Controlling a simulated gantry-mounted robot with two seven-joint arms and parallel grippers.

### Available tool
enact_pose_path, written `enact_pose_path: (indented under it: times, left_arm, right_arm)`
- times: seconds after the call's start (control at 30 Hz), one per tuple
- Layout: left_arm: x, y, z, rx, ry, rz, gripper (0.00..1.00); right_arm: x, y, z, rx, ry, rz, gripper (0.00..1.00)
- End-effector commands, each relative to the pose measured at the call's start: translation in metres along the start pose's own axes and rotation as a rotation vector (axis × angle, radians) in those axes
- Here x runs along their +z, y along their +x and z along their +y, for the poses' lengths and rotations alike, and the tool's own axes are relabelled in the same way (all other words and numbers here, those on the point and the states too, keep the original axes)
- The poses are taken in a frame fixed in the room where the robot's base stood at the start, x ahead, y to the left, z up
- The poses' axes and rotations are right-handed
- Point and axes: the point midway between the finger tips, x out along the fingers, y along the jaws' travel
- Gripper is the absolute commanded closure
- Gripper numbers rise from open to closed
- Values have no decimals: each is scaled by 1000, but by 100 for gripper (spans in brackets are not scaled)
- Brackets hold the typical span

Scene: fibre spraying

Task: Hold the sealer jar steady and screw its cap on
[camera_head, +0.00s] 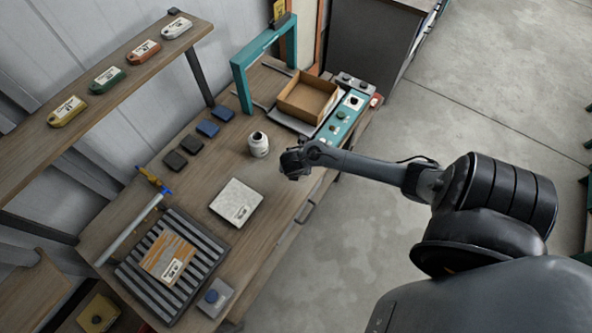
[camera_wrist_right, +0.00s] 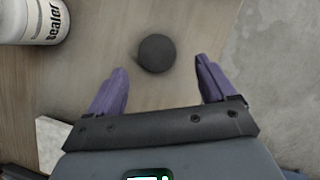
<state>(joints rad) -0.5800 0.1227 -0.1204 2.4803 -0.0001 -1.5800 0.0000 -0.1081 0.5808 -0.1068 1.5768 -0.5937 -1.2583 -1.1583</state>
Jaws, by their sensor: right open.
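The white sealer jar (camera_head: 258,146) stands upright on the wooden bench, with a dark round spot at its top. In the right wrist view the labelled jar (camera_wrist_right: 36,22) is at the upper left, partly cut off. A black round cap (camera_wrist_right: 157,53) lies on the bench, just beyond the fingertips and roughly between them. In the head view the cap is not visible, seemingly hidden by my gripper. My right gripper (camera_head: 294,164) is open and empty near the bench's front edge, right of the jar. Its purple fingers (camera_wrist_right: 162,78) are apart. My left gripper is not in view.
A pale square plate (camera_head: 236,202) lies left of the jar. Dark and blue square pads (camera_head: 207,128) sit behind it. A cardboard box (camera_head: 308,97), a teal control panel (camera_head: 343,122) and a teal frame (camera_head: 243,84) stand to the right. A slatted rack (camera_head: 150,292) lies at the lower left.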

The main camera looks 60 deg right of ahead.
Motion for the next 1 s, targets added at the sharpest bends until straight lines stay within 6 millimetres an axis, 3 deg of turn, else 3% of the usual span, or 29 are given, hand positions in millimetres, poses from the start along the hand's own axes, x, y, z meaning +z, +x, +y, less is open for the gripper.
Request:
enact_pose_path:
  times: [0.3, 0.77, 1.0]
  left_arm:
    - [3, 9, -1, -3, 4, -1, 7]
    - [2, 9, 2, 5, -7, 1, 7]
    - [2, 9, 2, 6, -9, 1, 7]
  right_arm:
    - [0, 39, 4, 0, -1, 0, 16]
    - [0, 44, 3, 0, -1, -1, 16]
    - [0, 44, 3, 0, -1, 0, 53]
